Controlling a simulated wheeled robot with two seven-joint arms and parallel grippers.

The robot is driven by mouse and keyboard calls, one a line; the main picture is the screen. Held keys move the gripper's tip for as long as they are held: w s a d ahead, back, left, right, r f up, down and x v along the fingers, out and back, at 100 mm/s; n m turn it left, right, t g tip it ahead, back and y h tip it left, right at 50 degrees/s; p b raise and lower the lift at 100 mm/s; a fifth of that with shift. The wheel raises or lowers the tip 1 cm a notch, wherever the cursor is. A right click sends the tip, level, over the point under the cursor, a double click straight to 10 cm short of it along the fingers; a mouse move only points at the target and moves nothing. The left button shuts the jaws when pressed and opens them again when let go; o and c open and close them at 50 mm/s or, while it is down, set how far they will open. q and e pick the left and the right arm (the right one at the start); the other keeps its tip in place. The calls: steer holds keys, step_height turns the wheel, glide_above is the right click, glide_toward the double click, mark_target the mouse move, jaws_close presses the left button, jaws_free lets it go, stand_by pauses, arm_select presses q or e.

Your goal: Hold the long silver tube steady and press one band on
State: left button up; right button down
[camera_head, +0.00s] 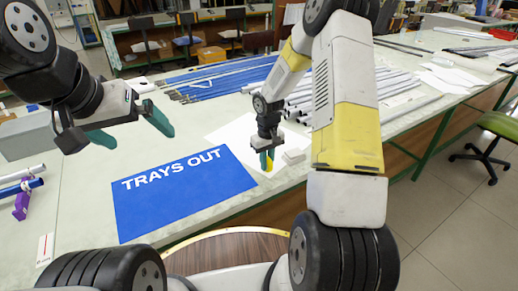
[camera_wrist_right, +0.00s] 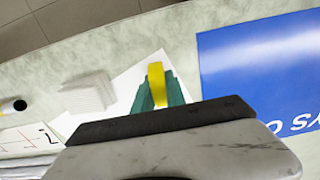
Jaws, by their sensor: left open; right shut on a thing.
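My left gripper (camera_head: 130,128) is open and empty above the left part of the table, its teal fingers wide apart. My right gripper (camera_head: 267,160) is shut on a small yellow piece, perhaps a band; the yellow piece (camera_wrist_right: 156,82) shows between the teal fingers in the right wrist view. It is held over a white sheet (camera_head: 230,132). Silver tubes (camera_head: 300,97) lie in a group behind my right arm, partly hidden by it. A short stretch of a silver tube (camera_head: 22,173) shows at the left edge. I cannot tell which is the long one.
A blue TRAYS OUT mat (camera_head: 180,198) lies empty between the grippers. A white block or stack (camera_head: 293,156) stands beside the right gripper. Blue tubes (camera_head: 215,80) lie at the back. A blue tube (camera_head: 20,187) and a purple piece (camera_head: 21,206) are at the left edge.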

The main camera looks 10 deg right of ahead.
mark_target(268, 157)
steer(key=c, duration=1.4)
jaws_free()
steer(key=shift+f, duration=0.1)
steer(key=r, duration=0.7)
steer(key=shift+d+r, duration=0.25)
steer(key=shift+r, duration=0.1)
steer(key=s+r+m+t, duration=0.1)
steer(key=s+r, duration=0.4)
steer(key=r, duration=0.4)
steer(key=s+r+m+t, duration=0.1)
steer(key=s+r+t, duration=0.1)
steer(key=s+r, duration=0.5)
steer(key=s+a+r+t, duration=0.1)
steer(key=s+r, duration=0.2)
steer(key=s, duration=0.1)
steer(key=s+a+r+t+y, duration=0.1)
steer(key=s+r, duration=0.2)
steer(key=s, duration=0.1)
steer(key=s+r+m+t+y, duration=0.1)
steer(key=s+r, duration=0.2)
steer(key=s, duration=0.1)
steer(key=shift+a+r, duration=0.4)
